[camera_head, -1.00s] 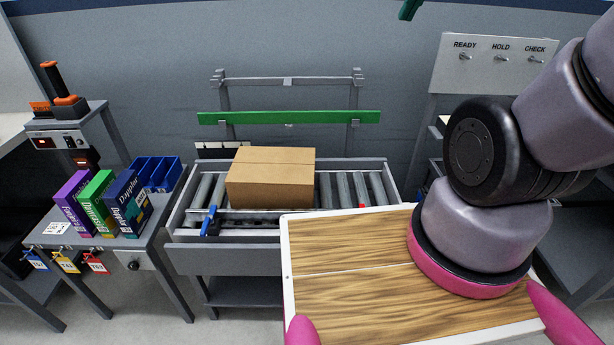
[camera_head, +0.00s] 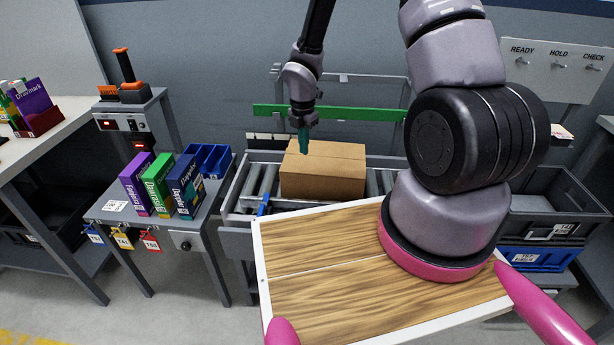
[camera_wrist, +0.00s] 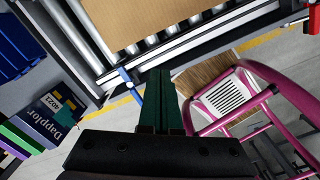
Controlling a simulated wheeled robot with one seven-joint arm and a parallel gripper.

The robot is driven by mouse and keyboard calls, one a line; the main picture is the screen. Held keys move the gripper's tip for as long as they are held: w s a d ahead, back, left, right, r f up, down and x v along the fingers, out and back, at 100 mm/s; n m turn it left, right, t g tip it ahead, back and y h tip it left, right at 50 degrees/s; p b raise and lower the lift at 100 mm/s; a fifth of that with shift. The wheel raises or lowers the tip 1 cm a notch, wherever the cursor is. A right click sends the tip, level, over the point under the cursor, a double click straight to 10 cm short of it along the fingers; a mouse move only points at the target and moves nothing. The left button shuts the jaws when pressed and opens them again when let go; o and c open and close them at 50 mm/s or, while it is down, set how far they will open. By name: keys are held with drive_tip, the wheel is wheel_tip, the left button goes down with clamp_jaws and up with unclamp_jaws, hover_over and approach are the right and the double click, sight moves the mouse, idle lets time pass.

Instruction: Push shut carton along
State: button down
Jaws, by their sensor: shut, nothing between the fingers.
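The shut brown carton (camera_head: 325,170) rests upright on the roller conveyor (camera_head: 262,185), its top flaps closed. My gripper (camera_head: 304,140) has green fingers that are shut and empty. In the head view it hangs over the left part of the carton's top; whether it touches cannot be told. In the wrist view the shut fingers (camera_wrist: 161,85) point toward the conveyor's side rail, and part of the carton (camera_wrist: 150,18) shows beyond the rail, apart from the fingertips. A blue lever (camera_head: 264,204) sits at the conveyor's near left side; it also shows in the wrist view (camera_wrist: 131,84).
A side table with purple, green and dark blue boxes (camera_head: 162,185) and a blue bin (camera_head: 210,160) stands left of the conveyor. A green bar (camera_head: 330,112) runs behind the carton. Dark and blue crates (camera_head: 540,225) stand at right. Rollers beside the carton are bare.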

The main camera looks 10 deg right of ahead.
sight(311, 172)
drive_tip(key=shift+n, duration=0.9)
drive_tip(key=f, duration=0.9)
drive_tip(key=s+a+f, duration=0.1)
drive_tip(key=f, duration=0.3)
drive_tip(key=shift+f, duration=0.3)
drive_tip(key=shift+w+d, duration=1.35)
drive_tip(key=shift+w, duration=0.15)
drive_tip(key=shift+w+d, duration=0.9)
drive_tip(key=shift+a, duration=0.1)
